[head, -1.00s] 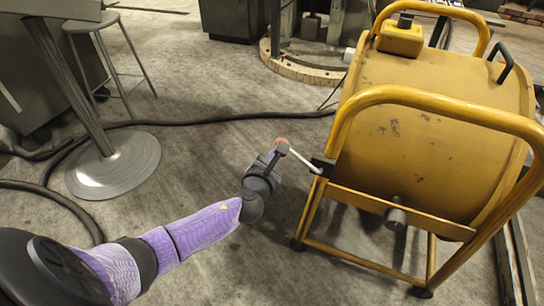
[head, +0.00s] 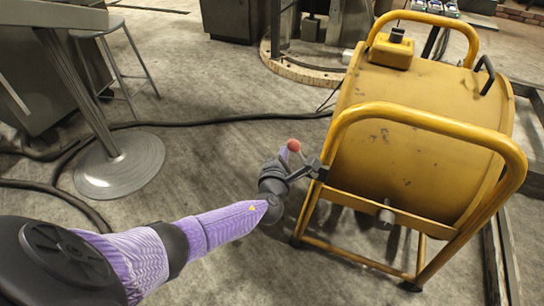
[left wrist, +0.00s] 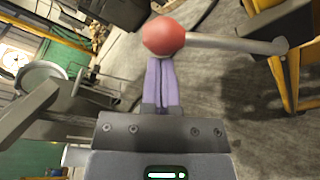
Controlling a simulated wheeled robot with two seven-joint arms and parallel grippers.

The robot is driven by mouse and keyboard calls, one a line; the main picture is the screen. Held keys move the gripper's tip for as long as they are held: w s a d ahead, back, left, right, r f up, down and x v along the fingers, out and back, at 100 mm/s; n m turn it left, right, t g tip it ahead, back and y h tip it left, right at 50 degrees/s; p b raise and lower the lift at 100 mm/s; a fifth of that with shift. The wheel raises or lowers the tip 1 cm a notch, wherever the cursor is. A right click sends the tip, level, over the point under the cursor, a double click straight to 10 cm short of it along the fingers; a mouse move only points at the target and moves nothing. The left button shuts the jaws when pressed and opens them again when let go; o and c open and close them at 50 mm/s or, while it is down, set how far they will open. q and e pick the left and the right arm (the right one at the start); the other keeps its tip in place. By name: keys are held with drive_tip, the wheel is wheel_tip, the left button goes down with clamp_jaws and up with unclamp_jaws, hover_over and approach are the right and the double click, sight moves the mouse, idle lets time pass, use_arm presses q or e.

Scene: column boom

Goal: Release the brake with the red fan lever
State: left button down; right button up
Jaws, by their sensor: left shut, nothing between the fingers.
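The lever's red ball knob (head: 293,145) stands off the near left corner of the yellow drum frame, joined to a dark bracket there. In the left wrist view the red knob (left wrist: 164,36) is on the end of a pale grey rod (left wrist: 235,44) running right. My left gripper (head: 285,156) is shut and empty, its purple fingers close below the knob. In the left wrist view the fingertips (left wrist: 160,60) are at the knob's lower edge; I cannot tell if they touch it. My right gripper is not in view.
The yellow drum (head: 400,150) sits in its tube frame at right. A stool (head: 110,60) and a round pedestal base (head: 120,166) stand at left. A black cable (head: 200,122) crosses the floor. The floor between pedestal and drum is otherwise clear.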

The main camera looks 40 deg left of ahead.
sight(294, 146)
use_arm(q)
drive_tip(key=m, duration=0.1)
drive_tip(key=d+r+p, duration=0.1)
drive_tip(key=d+r+m, duration=0.1)
drive_tip(key=shift+w+d+r+m+y+p, duration=0.1)
drive_tip(key=shift+w+d+m+y+p, duration=0.05)
drive_tip(key=shift+w+m+y+p, duration=0.2)
drive_tip(key=d, duration=0.1)
drive_tip(key=d+m+p, duration=0.1)
drive_tip(key=d+r+m, duration=0.1)
drive_tip(key=d, duration=0.1)
drive_tip(key=shift+w+m+t+y, duration=0.25)
drive_tip(key=shift+w+t, duration=0.05)
drive_tip(key=shift+w, duration=0.05)
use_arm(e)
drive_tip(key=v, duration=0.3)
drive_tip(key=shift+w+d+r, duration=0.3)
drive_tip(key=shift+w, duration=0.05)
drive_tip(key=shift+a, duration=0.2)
use_arm(q)
drive_tip(key=shift+a, duration=0.1)
